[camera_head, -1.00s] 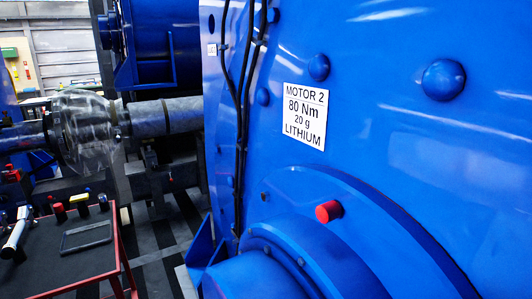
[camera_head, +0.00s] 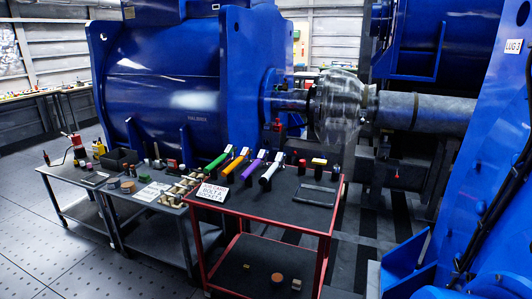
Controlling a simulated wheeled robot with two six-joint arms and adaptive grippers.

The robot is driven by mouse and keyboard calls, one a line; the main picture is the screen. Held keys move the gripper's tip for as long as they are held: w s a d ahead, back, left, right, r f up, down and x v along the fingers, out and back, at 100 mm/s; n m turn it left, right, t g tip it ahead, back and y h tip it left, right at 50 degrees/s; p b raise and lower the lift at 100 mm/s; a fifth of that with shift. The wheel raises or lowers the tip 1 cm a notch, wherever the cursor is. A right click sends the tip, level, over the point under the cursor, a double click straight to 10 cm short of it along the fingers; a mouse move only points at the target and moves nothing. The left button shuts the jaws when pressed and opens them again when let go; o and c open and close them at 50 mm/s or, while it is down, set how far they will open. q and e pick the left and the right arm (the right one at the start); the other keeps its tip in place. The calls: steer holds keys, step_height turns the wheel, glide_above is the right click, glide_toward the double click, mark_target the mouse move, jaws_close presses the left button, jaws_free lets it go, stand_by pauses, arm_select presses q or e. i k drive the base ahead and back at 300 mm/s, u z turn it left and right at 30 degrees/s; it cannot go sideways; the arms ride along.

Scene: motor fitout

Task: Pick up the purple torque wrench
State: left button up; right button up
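The purple torque wrench (camera_head: 254,163) lies on the dark top of a red-framed cart (camera_head: 262,216) in the middle of the head view. It is in a row with a green wrench (camera_head: 217,160), an orange wrench (camera_head: 236,162) and a white wrench (camera_head: 271,169). The purple one lies between the orange and the white. Neither of my grippers shows in the view.
Grey carts (camera_head: 158,218) with small items adjoin on the left. Blue motors (camera_head: 165,80) stand behind. Patterned floor at front left is clear.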

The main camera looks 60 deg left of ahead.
mark_target(263, 154)
steer(key=k, duration=1.05)
steer(key=u, duration=1.85)
steer(key=i, duration=1)
